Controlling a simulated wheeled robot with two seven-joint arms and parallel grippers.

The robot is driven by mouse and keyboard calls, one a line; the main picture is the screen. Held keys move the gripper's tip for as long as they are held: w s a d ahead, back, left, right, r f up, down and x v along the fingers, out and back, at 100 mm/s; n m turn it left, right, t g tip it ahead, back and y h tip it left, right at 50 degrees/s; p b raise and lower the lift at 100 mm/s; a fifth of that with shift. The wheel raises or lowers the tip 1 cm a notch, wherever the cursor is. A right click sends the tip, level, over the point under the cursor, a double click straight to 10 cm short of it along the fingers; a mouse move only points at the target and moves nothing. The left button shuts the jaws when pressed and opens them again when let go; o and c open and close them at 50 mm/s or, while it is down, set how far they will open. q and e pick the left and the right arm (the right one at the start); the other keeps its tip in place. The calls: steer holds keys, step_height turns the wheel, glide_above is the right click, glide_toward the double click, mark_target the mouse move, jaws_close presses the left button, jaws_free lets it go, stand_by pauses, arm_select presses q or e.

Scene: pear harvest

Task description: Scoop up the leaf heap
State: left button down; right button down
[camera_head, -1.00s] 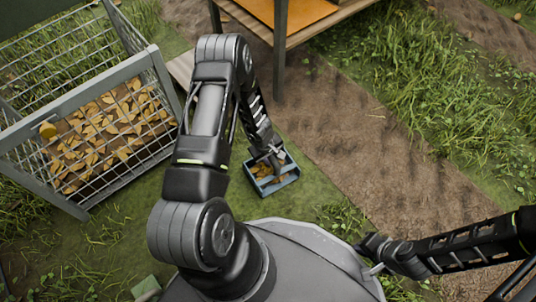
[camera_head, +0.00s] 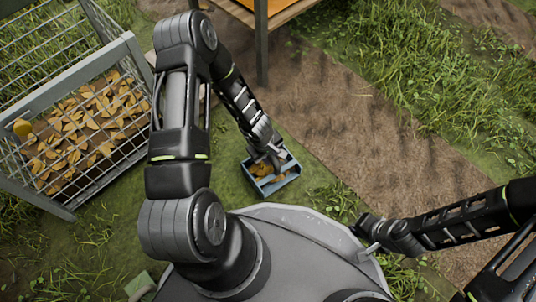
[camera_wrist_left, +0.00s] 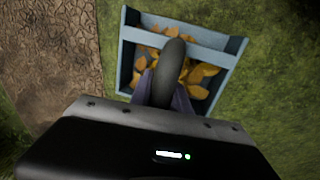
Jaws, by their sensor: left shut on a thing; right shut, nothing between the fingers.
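A small blue-grey open scoop box (camera_head: 291,181) is low over or on the grass at the middle of the head view; I cannot tell whether it touches the ground. Orange-brown leaves (camera_head: 265,169) lie inside it. The left wrist view shows the box (camera_wrist_left: 226,75) with its crossbar and the leaves (camera_wrist_left: 203,72). My left gripper (camera_head: 275,158) is shut on the scoop box, with the grip itself partly hidden. My right gripper (camera_head: 366,240) is shut and empty beside my base. No separate leaf heap shows on the ground.
A wooden table (camera_head: 262,45) stands at the back. A bare dirt path (camera_head: 370,130) runs to the right of the scoop, with tall grass beyond.

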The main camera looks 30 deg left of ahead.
arm_select(q)
steer(key=shift+r+p, duration=2.05)
steer(key=shift+r, duration=0.5)
steer(key=shift+r+p, duration=1.15)
steer(key=shift+r, duration=0.15)
